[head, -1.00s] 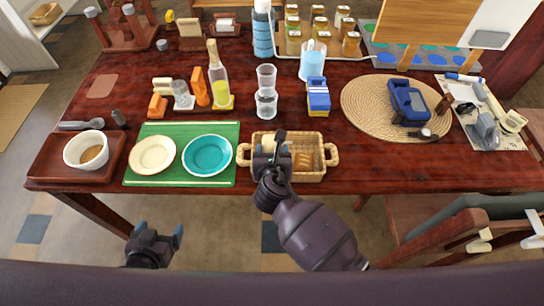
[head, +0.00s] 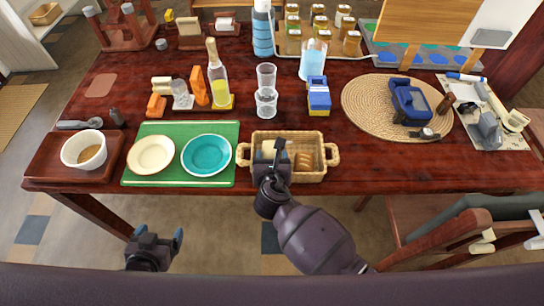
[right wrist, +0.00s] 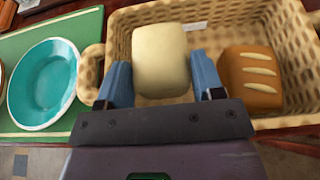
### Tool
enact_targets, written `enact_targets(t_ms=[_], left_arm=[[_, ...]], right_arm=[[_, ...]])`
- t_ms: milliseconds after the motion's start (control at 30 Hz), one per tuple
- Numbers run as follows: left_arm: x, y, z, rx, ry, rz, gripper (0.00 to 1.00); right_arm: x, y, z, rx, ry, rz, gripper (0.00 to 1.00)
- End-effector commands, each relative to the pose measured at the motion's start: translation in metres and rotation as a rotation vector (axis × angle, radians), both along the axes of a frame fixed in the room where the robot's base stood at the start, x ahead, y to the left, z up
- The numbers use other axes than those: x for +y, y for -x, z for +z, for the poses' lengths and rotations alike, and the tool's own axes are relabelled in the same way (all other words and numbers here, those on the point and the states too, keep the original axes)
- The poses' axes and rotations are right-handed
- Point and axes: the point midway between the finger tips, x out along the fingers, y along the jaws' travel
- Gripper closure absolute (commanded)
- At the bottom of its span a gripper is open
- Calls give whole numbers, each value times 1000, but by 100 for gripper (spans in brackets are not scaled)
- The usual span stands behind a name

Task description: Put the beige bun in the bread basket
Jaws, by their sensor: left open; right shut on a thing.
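The beige bun (right wrist: 160,58) is a pale rounded block held between the blue fingers of my right gripper (right wrist: 162,84) in the right wrist view. In the head view my right gripper (head: 271,163) is over the left part of the wicker bread basket (head: 327,172), with the bun partly hidden by it. The bun lies within the basket's outline. I cannot tell whether it touches the basket floor. The bread basket also shows in the right wrist view (right wrist: 215,38). My left gripper (head: 155,243) is open and empty, below the table's front edge.
A brown scored loaf (right wrist: 250,78) lies in the basket, right of the bun. A teal bowl (head: 206,155) and a cream bowl (head: 151,155) sit on a green mat (head: 190,129) to the left. A glass (head: 266,103) stands behind the basket.

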Motion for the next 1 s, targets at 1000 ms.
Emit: enact_targets(t_ms=[1000], left_arm=[[0, -4, 24, -19, 0, 0, 13]], right_arm=[[-1, 80, 42, 7, 1, -1, 28]])
